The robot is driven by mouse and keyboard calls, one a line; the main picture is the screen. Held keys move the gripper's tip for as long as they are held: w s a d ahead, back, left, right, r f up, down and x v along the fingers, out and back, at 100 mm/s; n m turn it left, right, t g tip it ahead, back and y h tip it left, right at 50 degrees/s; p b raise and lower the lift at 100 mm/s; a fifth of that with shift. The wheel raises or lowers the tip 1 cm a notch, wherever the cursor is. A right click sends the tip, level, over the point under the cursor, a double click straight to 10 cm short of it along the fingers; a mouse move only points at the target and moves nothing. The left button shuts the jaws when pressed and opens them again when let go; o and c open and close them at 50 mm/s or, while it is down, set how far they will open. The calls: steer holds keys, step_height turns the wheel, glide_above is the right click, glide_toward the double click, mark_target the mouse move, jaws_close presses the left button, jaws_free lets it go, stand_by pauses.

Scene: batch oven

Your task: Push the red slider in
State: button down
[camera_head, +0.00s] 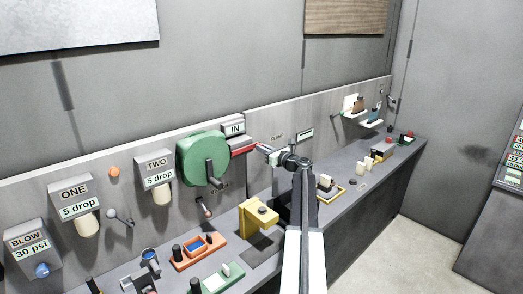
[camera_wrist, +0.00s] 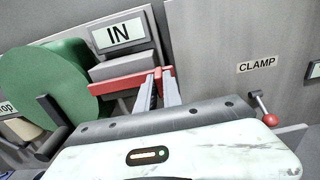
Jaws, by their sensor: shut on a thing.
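The red slider (camera_wrist: 118,83) is a flat red bar under the grey block with the IN sign (camera_wrist: 119,33), beside the green round housing (camera_wrist: 62,85). In the head view the red slider (camera_head: 241,149) sticks out below the IN sign (camera_head: 235,129), right of the green housing (camera_head: 203,158). My gripper (camera_wrist: 159,78) is shut on the slider's right end, with red showing between and beside the fingers. In the head view my gripper (camera_head: 261,148) reaches the slider from the right. The exact contact is partly hidden by the fingers.
A CLAMP label (camera_wrist: 257,65) and a red-knobbed lever (camera_wrist: 269,118) are on the panel to the right. A dark handle (camera_head: 212,174) fronts the green housing.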

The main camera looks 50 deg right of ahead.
stand_by(0.4)
steer(key=a, duration=0.7)
steer(key=shift+w+a, duration=0.2)
steer(key=shift+a, duration=0.05)
steer(key=c, duration=1.5)
jaws_free()
steer(key=shift+a, duration=0.1)
glide_toward(243, 150)
steer(key=shift+s, duration=1.1)
